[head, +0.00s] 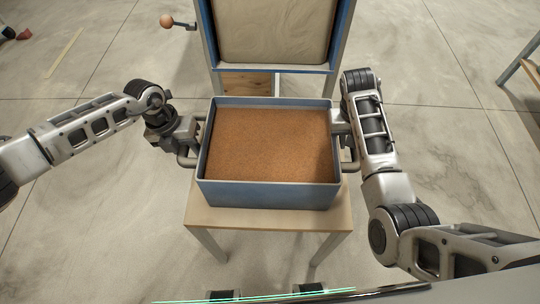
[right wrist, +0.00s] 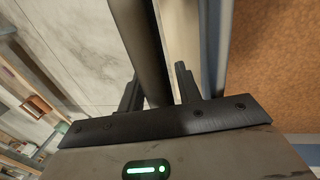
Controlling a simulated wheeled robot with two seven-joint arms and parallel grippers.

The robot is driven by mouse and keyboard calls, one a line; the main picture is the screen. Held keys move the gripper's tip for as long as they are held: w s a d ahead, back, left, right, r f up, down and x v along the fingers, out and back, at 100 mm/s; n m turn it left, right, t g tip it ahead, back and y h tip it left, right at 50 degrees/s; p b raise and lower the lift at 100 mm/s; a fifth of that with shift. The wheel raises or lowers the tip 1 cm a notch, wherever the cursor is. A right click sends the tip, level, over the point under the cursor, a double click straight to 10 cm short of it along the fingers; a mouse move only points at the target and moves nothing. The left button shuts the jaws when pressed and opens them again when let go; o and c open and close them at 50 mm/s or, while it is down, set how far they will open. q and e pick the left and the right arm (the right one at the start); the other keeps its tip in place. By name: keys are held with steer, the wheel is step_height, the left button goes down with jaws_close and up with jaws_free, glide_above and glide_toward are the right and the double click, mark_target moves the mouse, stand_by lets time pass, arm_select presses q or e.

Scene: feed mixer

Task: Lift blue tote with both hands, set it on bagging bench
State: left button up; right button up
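The blue tote (head: 267,195) sits level on a small wooden-topped stand, filled with brown granular feed (head: 270,145). It has a grey bar handle on each side. My left gripper (head: 190,136) is at the left handle (head: 185,161) and covers its middle; its fingertips are too small to read. My right gripper is at the right handle, mostly hidden by my arm in the head view. In the right wrist view the right gripper's fingers (right wrist: 159,88) stand on either side of the dark handle bar (right wrist: 143,45), with a narrow gap seen on the right side.
The wooden stand (head: 268,218) holds the tote. Behind it is a blue-framed machine (head: 273,69) with a beige panel and a ball-ended lever (head: 167,21). A wooden-topped bench or shelf (head: 530,70) shows at the right edge.

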arm_select(q)
jaws_close()
arm_select(e)
jaws_close()
arm_select(q)
steer(key=shift+r, duration=0.1)
stand_by(0.9)
steer(key=shift+w+d+r, duration=0.1)
steer(key=shift+w+r, duration=0.15)
arm_select(e)
steer(key=shift+w+r, duration=0.2)
steer(key=shift+r, duration=0.1)
